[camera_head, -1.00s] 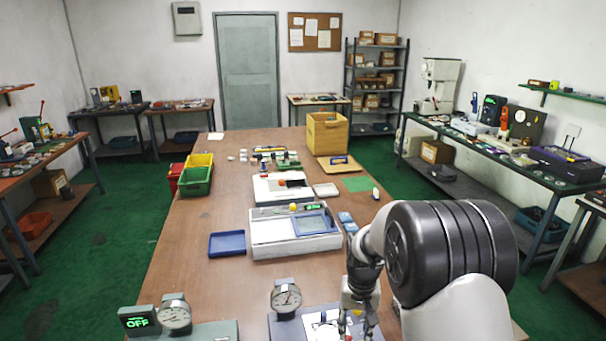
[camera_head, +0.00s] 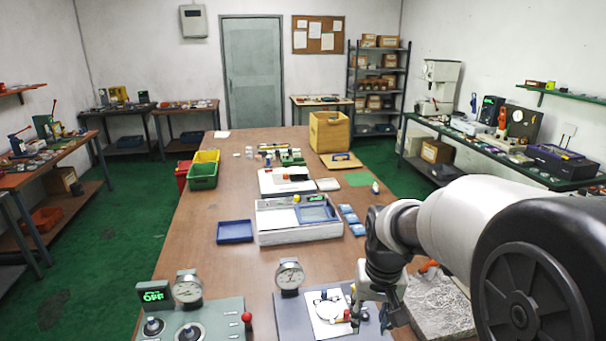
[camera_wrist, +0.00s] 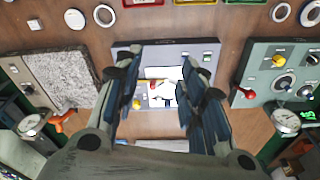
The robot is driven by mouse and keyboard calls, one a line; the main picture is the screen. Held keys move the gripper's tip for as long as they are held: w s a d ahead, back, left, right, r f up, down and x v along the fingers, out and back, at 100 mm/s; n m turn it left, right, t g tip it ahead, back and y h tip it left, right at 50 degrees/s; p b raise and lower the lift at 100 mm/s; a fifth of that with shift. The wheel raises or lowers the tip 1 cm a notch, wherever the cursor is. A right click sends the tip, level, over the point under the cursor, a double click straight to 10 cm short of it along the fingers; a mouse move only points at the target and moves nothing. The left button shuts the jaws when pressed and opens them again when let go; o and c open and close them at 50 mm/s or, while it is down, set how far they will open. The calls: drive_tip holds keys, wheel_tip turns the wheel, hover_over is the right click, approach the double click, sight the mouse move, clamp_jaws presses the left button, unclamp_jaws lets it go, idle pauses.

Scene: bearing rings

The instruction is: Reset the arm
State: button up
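My gripper (camera_wrist: 160,100) shows in the wrist view with its two fingers apart and nothing between them. In the head view my gripper (camera_head: 372,312) hangs at the lower right, over the right side of a grey gauge fixture (camera_head: 290,318). That fixture has a round dial gauge (camera_head: 289,274), a white plate (camera_head: 330,312) and a small red-tipped part. In the wrist view the white plate (camera_wrist: 160,72) lies beyond the open fingers, clear of them. My arm covers the right front of the table.
A control box (camera_head: 195,325) with a dial, knobs, red lever and green OFF display stands at front left. A rough granite block (camera_head: 440,300) lies right of my gripper. A white-grey case (camera_head: 285,236) and blue tray (camera_head: 234,231) sit mid-table. Bare wood lies between.

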drive_tip(key=s+r+t+b, duration=0.1)
drive_tip(key=s+r, duration=0.2)
drive_tip(key=s, duration=0.8)
drive_tip(key=s+r+n+t, duration=0.1)
drive_tip(key=s+r, duration=0.3)
drive_tip(key=s, duration=0.7)
drive_tip(key=shift+s+d+t+b, duration=0.15)
drive_tip(key=shift+s+t+b, duration=0.25)
drive_tip(key=shift+t, duration=0.2)
